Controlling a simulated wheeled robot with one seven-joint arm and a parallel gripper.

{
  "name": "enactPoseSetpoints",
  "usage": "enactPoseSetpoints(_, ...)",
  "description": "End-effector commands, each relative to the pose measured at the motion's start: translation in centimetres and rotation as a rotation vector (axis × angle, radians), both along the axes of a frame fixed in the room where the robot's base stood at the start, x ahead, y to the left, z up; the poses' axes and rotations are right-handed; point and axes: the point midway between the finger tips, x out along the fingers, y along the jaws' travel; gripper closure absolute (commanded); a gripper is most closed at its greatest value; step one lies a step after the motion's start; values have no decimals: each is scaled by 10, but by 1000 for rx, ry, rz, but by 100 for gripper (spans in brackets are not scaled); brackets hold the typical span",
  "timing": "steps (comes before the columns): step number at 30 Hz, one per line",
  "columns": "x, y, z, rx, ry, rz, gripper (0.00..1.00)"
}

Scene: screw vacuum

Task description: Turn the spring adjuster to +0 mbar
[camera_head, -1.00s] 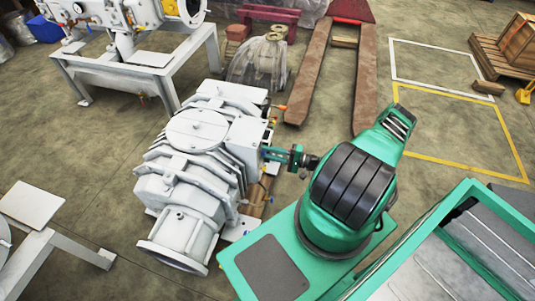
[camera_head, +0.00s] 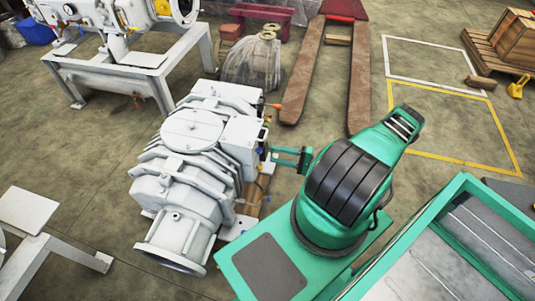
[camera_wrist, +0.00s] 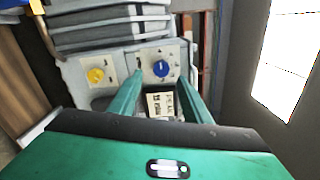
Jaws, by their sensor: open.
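The white screw vacuum pump (camera_head: 190,155) stands on the floor left of my arm. In the wrist view its panel carries a blue knob (camera_wrist: 161,68) and a yellow knob (camera_wrist: 95,75), each on a light dial plate. Which is the spring adjuster I cannot tell; the dial marks are too small to read. My gripper (camera_wrist: 161,80) is open and empty. Its two green fingers point toward the panel on either side of the blue knob's line of view, apparently short of it.
A small printed label (camera_wrist: 160,103) shows between the fingers. An orange-tipped lever (camera_head: 273,106) sticks out from the pump's upper right. A ribbed grey block (camera_wrist: 110,25) lies beyond the knobs.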

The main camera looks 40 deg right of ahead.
Motion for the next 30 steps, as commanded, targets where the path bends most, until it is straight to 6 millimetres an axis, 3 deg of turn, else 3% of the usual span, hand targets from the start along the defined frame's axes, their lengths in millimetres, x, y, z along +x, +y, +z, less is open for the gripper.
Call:
enactPoseSetpoints(3, -17, -13, -1, -1, 1, -2, 56)
enactPoseSetpoints(10, -34, -26, -1, -1, 1, 0, 56)
enactPoseSetpoints(30, -35, -28, 0, -2, 2, 4, 56)
